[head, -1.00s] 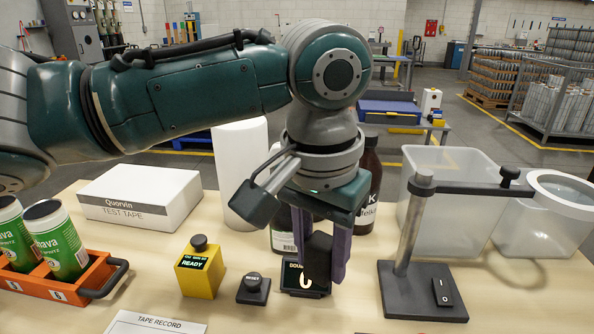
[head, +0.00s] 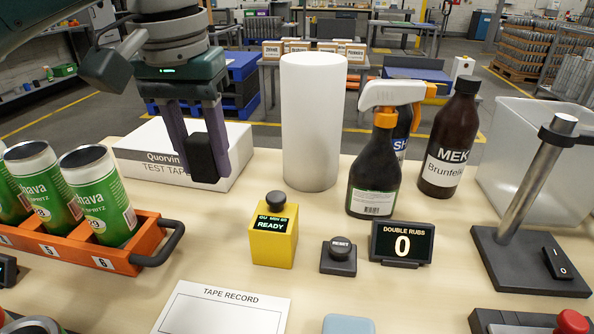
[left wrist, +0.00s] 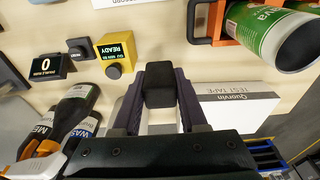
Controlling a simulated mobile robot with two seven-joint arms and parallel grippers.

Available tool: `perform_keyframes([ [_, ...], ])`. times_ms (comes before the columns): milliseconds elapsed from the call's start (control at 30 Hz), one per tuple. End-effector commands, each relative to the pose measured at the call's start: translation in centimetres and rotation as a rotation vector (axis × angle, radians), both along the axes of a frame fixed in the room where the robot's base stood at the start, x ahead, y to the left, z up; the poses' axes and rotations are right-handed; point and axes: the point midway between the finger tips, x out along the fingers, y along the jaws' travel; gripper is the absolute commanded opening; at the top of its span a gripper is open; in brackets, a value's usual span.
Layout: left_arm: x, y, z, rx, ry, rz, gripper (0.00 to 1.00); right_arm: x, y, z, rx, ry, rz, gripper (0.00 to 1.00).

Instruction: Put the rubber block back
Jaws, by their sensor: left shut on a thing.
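A black rubber block (head: 200,157) is held between the fingers of my left gripper (head: 203,150), in front of the white test tape box (head: 240,150) in the head view. The block hangs in the air above the table. In the left wrist view the block (left wrist: 158,85) sits between the two purple-grey fingers of the left gripper (left wrist: 160,95). My right gripper is not in view.
An orange rack (head: 165,246) with green cans stands at the left. A yellow gauge (head: 273,238), a reset button (head: 339,257) and a counter reading 0 (head: 402,242) stand mid-table. A white roll (head: 312,120), a spray bottle (head: 374,175) and a MEK bottle (head: 450,140) stand behind.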

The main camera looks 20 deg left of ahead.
Motion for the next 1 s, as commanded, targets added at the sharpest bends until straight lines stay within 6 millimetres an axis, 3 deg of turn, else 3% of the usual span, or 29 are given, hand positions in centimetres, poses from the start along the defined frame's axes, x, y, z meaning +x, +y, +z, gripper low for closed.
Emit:
perform_keyframes([
  [33, -0.2, 0.0, -1.8, 0.000, 0.007, -0.001, 0.00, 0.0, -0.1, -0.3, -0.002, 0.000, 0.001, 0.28],
  [200, -0.1, 0.0, -6.0, 0.000, 0.004, 0.001, 0.00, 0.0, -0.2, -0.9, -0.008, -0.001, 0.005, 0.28],
  [467, 0.0, 0.0, -8.7, 0.000, 0.001, -0.001, 0.00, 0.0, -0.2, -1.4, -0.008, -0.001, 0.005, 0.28],
  [600, -0.1, 0.0, -11.1, 0.000, 0.002, 0.000, 0.00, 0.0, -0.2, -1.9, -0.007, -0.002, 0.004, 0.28],
  [733, 0.0, 0.0, -12.2, 0.001, 0.000, -0.001, 0.00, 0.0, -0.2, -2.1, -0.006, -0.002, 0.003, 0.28],
  [1000, 0.0, 0.0, -12.2, 0.000, -0.001, -0.002, 0.00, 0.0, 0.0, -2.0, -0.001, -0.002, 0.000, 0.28],
])
